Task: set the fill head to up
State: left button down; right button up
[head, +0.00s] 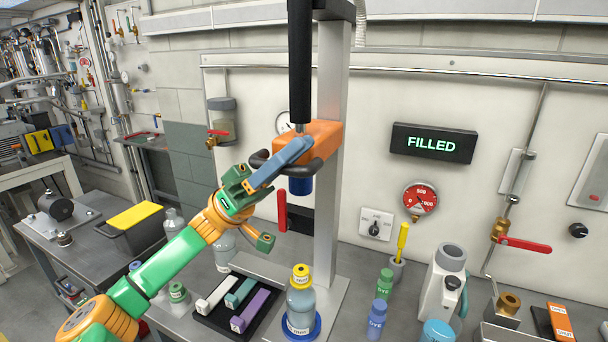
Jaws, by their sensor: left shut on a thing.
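The fill head (322,138) is an orange block on a tall grey column (328,220), with a blue nozzle (301,186) below it and a dark handle bar (316,168) at its front. A black cylinder (299,60) comes down to it from above. My left gripper (296,150) reaches in from the lower left and is shut on the handle bar, its blue-grey fingers covering part of it. A clear bottle with a yellow cap (301,300) stands upright in a blue ring, below and apart from the nozzle. My right gripper is not in view.
A black display (434,145) reads FILLED. A tray (246,329) with several coloured blocks lies left of the bottle. Dye bottles (377,318), a yellow-handled tool (402,243) and a white pump-like device (443,285) stand to the right.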

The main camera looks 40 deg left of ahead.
aim_at(258, 163)
pick_arm(q)
jog(key=shift+r+p, duration=0.4)
jog(key=shift+r, duration=0.7)
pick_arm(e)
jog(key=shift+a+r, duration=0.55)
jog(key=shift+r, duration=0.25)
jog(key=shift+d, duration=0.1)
pick_arm(q)
jog(key=c, duration=1)
grip_release()
jog(key=shift+c, duration=0.2)
jog(key=shift+d, duration=0.1)
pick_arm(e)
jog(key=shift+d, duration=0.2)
pick_arm(q)
jog(key=b+v, duration=0.6)
jog(key=v, duration=0.1)
jog(key=shift+w+f, duration=0.1)
jog(key=shift+f, duration=0.1)
jog(key=shift+r, duration=0.15)
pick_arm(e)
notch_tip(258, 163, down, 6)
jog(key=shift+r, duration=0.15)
